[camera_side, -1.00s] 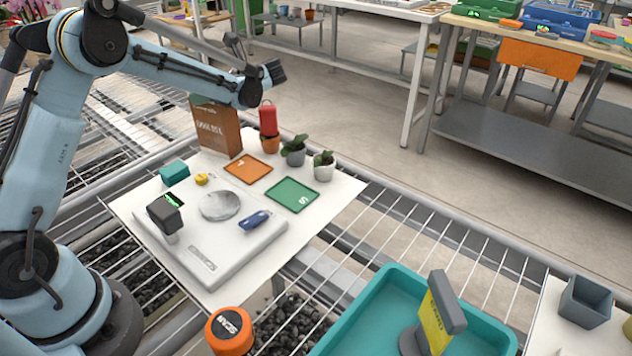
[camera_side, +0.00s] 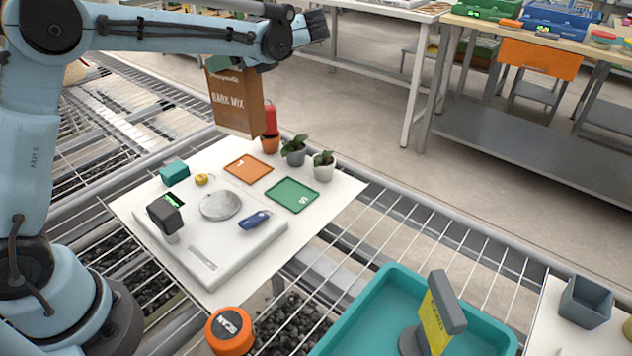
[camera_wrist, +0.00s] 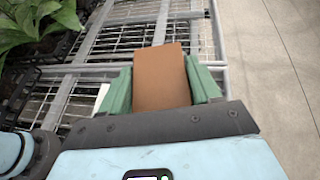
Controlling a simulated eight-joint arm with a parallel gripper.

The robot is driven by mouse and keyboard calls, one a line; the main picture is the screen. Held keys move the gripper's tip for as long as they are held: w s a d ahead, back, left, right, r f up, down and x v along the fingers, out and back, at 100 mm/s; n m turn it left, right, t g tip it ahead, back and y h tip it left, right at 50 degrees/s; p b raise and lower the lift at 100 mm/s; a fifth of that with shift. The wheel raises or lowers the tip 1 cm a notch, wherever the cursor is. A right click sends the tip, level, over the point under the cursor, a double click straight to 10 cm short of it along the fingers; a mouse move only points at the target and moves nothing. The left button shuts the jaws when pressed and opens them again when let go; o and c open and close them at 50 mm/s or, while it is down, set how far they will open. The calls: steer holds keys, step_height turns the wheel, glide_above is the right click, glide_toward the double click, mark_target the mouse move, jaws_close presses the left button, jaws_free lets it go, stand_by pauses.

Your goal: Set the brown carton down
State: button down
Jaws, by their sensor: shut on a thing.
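The brown carton (camera_side: 238,100), printed "BARK MIX", hangs upright in the air behind the white mat, its bottom clear of the surface. In the wrist view its plain brown top (camera_wrist: 161,78) sits between two green fingers. My gripper (camera_wrist: 161,88) is shut on the carton near its top. In the side view the gripper (camera_side: 236,66) is mostly hidden by my arm and the carton.
The white mat (camera_side: 335,190) holds a scale (camera_side: 205,240), an orange tray (camera_side: 248,169), a green tray (camera_side: 292,195), a teal block (camera_side: 174,172) and small potted plants (camera_side: 294,150). The red object (camera_side: 270,118) stands in an orange pot. A teal tub (camera_side: 375,310) is at front right.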

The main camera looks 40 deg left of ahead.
steer(key=s+d+r+m+t+h, duration=0.15)
steer(key=d+m+t, duration=0.25)
steer(key=d, duration=0.7)
steer(key=s+d+m+t+h, duration=0.1)
steer(key=s+d+m+t, duration=0.25)
steer(key=d, duration=0.65)
steer(key=s+d+m+t+h, duration=0.15)
steer(key=d+m+t, duration=0.3)
steer(key=d, duration=0.65)
steer(key=w+a+f, duration=0.7)
steer(key=a+f, duration=0.1)
steer(key=f, duration=0.2)
steer(key=shift+a+f+n, duration=0.3)
steer(key=shift+n, duration=0.1)
steer(key=shift+w+f, duration=0.1)
steer(key=shift+f, duration=0.05)
steer(key=shift+f, duration=0.3)
steer(key=shift+c, duration=1.1)
jaws_free()
